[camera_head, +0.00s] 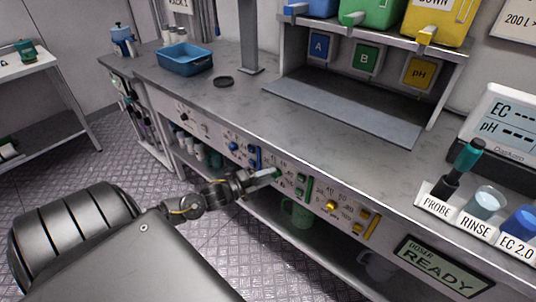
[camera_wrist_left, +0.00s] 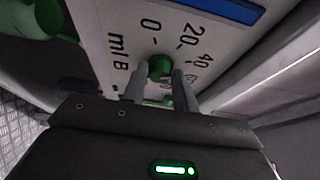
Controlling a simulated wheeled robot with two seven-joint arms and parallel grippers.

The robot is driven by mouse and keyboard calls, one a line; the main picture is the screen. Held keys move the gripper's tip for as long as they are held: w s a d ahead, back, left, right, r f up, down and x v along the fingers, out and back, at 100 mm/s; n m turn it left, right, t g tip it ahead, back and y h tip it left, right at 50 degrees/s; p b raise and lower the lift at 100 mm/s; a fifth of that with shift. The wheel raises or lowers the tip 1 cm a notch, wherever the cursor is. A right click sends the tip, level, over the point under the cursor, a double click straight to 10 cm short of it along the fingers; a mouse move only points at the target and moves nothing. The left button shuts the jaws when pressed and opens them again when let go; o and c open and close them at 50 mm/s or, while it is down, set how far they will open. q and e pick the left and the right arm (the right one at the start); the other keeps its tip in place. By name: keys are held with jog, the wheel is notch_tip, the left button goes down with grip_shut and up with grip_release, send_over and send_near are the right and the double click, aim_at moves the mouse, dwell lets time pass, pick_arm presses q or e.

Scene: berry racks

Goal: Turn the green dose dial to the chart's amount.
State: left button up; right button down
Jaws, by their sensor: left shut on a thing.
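The green dose dial (camera_wrist_left: 160,67) sits on a white panel marked "ml B" with 0, 20, 40 and a partly hidden higher number. My left gripper (camera_wrist_left: 160,82) is shut on the dial, one finger on each side of it. The dial's pointer cannot be made out. In the head view my left gripper (camera_head: 268,176) reaches the bench's front panel at the green section, hiding most of the dial. A chart (camera_head: 518,22) at the top right edge is cut off; only "200 L x" reads. My right gripper is not in view.
Blue knobs (camera_head: 252,149) lie left of the green section and yellow ones (camera_head: 357,228) right of it. A green jug (camera_head: 298,213) stands on the shelf below. The doser display (camera_head: 440,268) reads "READY". The bench top's middle is mostly clear.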

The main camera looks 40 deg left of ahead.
pick_arm(q)
jog(key=o, duration=1)
jog(key=shift+c, duration=0.2)
jog(key=shift+s+a+f, duration=0.1)
jog(key=shift+s+a, duration=0.1)
jog(key=shift+s, duration=0.3)
jog(key=v, duration=0.9)
jog(key=shift+s, duration=0.3)
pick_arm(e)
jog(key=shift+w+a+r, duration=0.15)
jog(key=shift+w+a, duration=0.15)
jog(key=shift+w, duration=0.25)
pick_arm(q)
jog(key=shift+a, duration=0.15)
